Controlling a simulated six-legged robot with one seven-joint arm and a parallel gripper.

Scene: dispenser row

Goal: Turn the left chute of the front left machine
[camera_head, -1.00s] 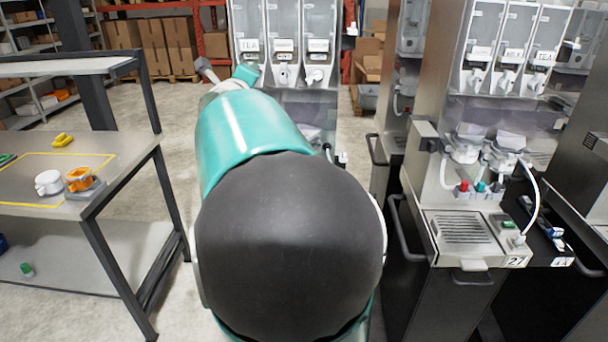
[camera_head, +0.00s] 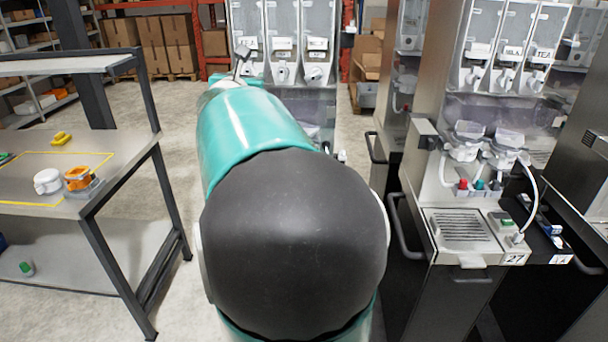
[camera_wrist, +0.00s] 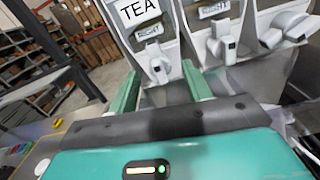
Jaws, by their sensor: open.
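The front left machine (camera_head: 285,90) has three clear canisters side by side, each with a white chute below its label. In the wrist view the left canister is marked TEA, and its white left chute (camera_wrist: 158,68) points downward. My gripper (camera_wrist: 162,72) is open, with one teal finger on each side of that chute in the picture. I cannot tell whether either finger touches it. The middle chute (camera_head: 281,72) and right chute (camera_head: 313,73) show there.
A second machine (camera_head: 475,130) with canisters and a drip tray stands at the right. A workbench (camera_head: 120,170) at the left holds a white cup (camera_head: 47,181), an orange item (camera_head: 78,178) and a yellow item (camera_head: 61,138). Floor is clear between bench and machine.

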